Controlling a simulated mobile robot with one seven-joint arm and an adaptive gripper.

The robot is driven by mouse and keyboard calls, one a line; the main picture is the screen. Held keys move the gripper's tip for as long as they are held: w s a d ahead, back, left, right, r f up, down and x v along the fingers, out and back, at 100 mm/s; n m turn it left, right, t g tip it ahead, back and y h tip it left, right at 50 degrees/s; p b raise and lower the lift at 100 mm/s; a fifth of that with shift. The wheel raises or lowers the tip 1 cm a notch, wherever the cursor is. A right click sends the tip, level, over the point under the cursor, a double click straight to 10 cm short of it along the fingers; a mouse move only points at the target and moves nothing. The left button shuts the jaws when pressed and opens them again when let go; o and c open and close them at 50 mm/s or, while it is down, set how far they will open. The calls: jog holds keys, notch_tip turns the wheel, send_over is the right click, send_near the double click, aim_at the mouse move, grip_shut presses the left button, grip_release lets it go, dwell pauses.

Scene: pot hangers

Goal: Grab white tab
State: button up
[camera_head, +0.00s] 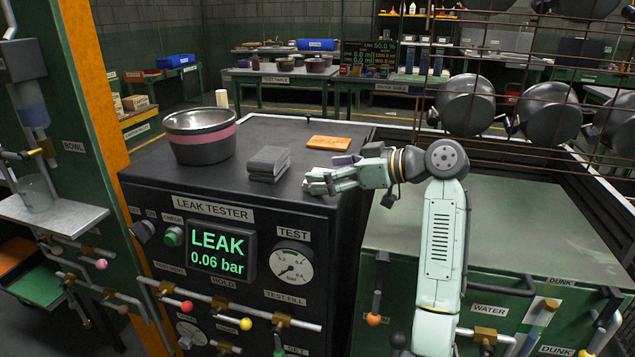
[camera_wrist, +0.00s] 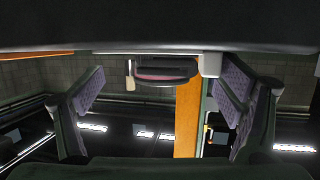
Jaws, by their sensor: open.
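A cream-white upright piece (camera_head: 222,98) stands at the back of the leak tester's black top, behind the pot; it is the closest match to a white tab, but I cannot tell for sure. It likely also shows as a small pale shape in the wrist view (camera_wrist: 130,78). My gripper (camera_head: 322,178) is low over the tester's front right edge, pointing left, apart from the cream piece. In the wrist view, which looks upside down, its two padded fingers (camera_wrist: 158,92) are spread with nothing between them.
A steel pot with a pink band (camera_head: 200,140) stands on the leak tester (camera_head: 150,175). A grey folded cloth (camera_head: 268,163) lies between it and my gripper. An orange cloth (camera_head: 329,143) lies behind. Pots hang on a wire rack (camera_head: 500,70) at right.

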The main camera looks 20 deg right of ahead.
grip_shut()
dwell(0.9)
